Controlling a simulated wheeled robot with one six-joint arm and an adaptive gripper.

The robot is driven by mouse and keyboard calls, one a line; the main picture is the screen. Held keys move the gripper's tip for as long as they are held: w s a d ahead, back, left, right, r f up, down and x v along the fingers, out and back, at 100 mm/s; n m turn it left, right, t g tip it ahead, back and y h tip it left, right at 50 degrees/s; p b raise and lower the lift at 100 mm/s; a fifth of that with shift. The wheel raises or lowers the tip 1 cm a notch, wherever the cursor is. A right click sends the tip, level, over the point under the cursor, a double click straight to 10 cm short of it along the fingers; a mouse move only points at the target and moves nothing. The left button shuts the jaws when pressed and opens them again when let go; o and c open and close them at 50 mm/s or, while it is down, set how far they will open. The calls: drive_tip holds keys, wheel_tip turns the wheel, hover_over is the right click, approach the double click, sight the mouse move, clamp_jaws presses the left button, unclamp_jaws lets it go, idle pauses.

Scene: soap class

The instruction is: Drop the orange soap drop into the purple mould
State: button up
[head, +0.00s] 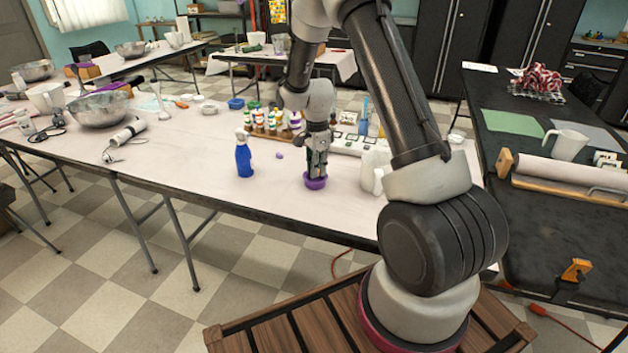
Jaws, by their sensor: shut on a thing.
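The purple mould (314,184) is a small round cup on the pale table, near its front edge. My gripper (317,174) points down directly over the mould, with its fingertips at or just inside the rim; I cannot tell whether they touch it. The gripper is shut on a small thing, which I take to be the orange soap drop. The drop itself is hidden by the fingers and the mould's rim.
A white jug (374,169) stands close on the right. Several small bottles (272,121) are behind. The table's front left is clear.

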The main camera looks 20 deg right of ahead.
drive_tip(key=shift+f, duration=0.65)
drive_tip(key=o, duration=0.7)
drive_tip(key=shift+o, duration=0.2)
wheel_tip(320, 180, up, 12)
